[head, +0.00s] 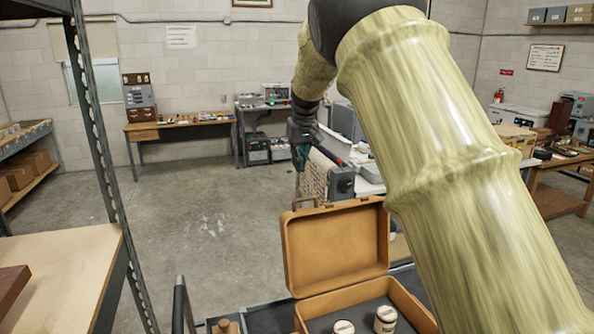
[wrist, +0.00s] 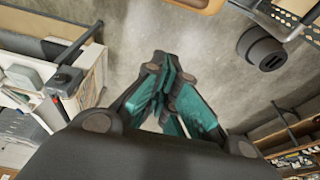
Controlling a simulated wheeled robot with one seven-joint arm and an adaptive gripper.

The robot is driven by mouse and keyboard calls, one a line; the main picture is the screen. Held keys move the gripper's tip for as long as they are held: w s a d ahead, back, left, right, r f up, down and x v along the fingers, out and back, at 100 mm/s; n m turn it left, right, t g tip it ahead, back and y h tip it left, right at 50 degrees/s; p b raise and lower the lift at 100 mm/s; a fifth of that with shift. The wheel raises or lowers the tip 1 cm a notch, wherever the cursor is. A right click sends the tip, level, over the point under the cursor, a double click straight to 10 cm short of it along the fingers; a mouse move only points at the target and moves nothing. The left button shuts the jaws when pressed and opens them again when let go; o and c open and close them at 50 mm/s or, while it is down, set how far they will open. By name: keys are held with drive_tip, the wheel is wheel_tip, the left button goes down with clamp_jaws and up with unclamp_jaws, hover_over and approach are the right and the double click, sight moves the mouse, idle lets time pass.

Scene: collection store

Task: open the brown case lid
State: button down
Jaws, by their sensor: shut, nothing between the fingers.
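The brown case (head: 345,302) stands at the bottom of the head view with its lid (head: 335,252) raised, roughly upright and leaning back. A handle (head: 305,203) is at the lid's top edge. Two pale round-topped items (head: 385,318) sit in the dark-lined base; my arm covers the case's right part. My gripper (head: 299,168) is beyond and above the lid, apart from it in the picture. In the wrist view my gripper (wrist: 168,90) has its teal-padded fingers together and empty, over floor. A brown edge, probably the case's, shows at the top there (wrist: 185,4).
A metal shelf post (head: 100,150) and wooden shelf (head: 60,265) stand at left. A light-topped bench with equipment (head: 340,180) stands behind the case. Workbenches line the back wall (head: 180,125). Concrete floor (head: 200,220) is clear at left centre.

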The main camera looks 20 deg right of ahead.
drive_tip(key=p+x, duration=0.4)
drive_tip(key=x, duration=0.4)
drive_tip(key=s+p, duration=0.2)
drive_tip(key=s, duration=0.3)
drive_tip(key=shift+p, duration=0.3)
drive_tip(key=shift+w+f, duration=0.15)
drive_tip(key=shift+f, duration=0.05)
